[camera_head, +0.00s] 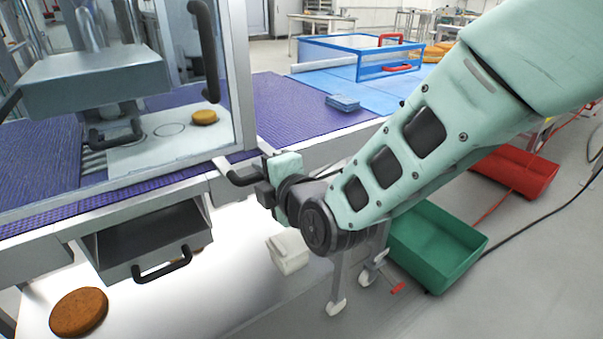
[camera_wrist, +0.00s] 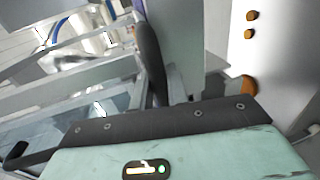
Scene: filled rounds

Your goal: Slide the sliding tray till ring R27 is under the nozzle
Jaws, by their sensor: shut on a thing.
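The sliding tray (camera_head: 185,146) is a white plate on the purple belt, partly behind a clear guard. Outlined rings show on it; one empty ring (camera_head: 168,130) lies right of the nozzle, and another is partly hidden near the nozzle's foot. No ring label is legible, so I cannot tell which is R27. A brown round (camera_head: 204,117) sits toward the tray's right end. The nozzle unit (camera_head: 100,80) is a grey block above the tray's left part. My gripper (camera_head: 260,187) is shut on the tray's black handle (camera_head: 238,180) at its right end.
A drawer (camera_head: 150,245) with a black handle hangs below the belt. A large brown round (camera_head: 79,311) lies on a white surface beneath. A white box (camera_head: 289,250), a green bin (camera_head: 437,245) and a red bin (camera_head: 515,172) stand to the right. A blue-framed box (camera_head: 360,58) stands behind.

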